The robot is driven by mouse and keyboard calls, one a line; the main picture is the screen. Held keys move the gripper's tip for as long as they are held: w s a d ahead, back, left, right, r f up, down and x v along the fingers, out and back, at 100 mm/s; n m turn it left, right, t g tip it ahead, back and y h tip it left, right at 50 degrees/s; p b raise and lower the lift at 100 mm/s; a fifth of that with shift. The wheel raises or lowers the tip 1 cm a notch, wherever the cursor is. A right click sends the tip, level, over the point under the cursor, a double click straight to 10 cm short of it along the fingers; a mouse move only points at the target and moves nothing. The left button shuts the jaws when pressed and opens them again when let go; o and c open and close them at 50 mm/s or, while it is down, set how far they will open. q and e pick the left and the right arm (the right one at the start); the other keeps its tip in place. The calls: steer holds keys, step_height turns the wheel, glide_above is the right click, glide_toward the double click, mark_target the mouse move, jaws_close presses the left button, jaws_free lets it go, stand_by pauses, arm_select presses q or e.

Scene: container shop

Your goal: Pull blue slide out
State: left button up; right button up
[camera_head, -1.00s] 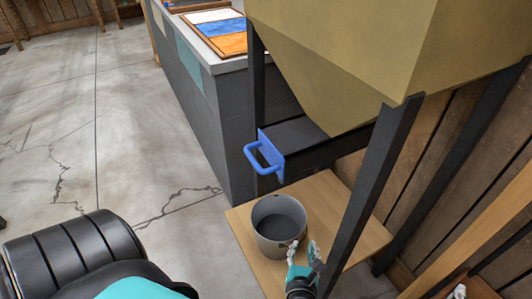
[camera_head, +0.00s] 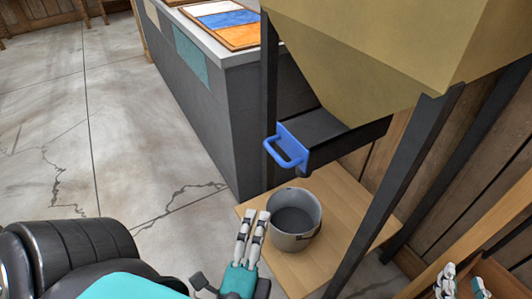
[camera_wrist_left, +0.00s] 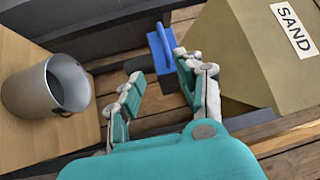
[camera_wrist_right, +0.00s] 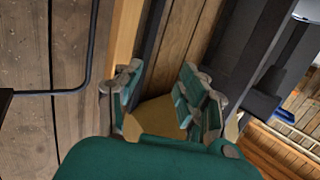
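The blue slide (camera_head: 290,148) is a blue front plate with a loop handle, on a dark channel under the tan sand hopper (camera_head: 375,60). In the left wrist view the blue slide (camera_wrist_left: 160,50) shows beyond the fingertips, partly behind one finger. My left gripper (camera_head: 255,225) is below the handle in the head view, beside the bucket, apart from the slide. The left wrist view shows its fingers (camera_wrist_left: 160,80) open and empty. My right gripper (camera_head: 460,280) is at the lower right, far from the slide; its fingers (camera_wrist_right: 158,90) are open and empty.
A grey metal bucket (camera_head: 293,236) stands on a wooden board (camera_head: 345,220) below the slide. Dark hopper legs (camera_head: 405,180) stand to the right and behind. A grey counter (camera_head: 205,105) is at the left of the hopper.

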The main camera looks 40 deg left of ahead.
arm_select(q)
steer(key=p, duration=0.1)
glide_toward(276, 153)
steer(key=shift+n, duration=0.3)
steer(key=shift+f+p+x, duration=0.15)
steer(key=shift+p+x, duration=0.4)
steer(key=shift+x, duration=1.9)
steer(key=shift+f+p+x, duration=0.2)
steer(key=shift+p+x, duration=0.3)
steer(key=shift+x, duration=1.95)
arm_select(e)
steer(key=s+d+f+g+h, duration=0.2)
steer(key=s+d+f+g, duration=0.2)
steer(key=s+f+g, duration=0.4)
steer(key=shift+s+f, duration=0.35)
steer(key=shift+f, duration=0.85)
arm_select(q)
steer(key=shift+c, duration=0.4)
jaws_close()
arm_select(e)
steer(key=shift+a, duration=0.1)
arm_select(q)
steer(key=shift+f, duration=0.1)
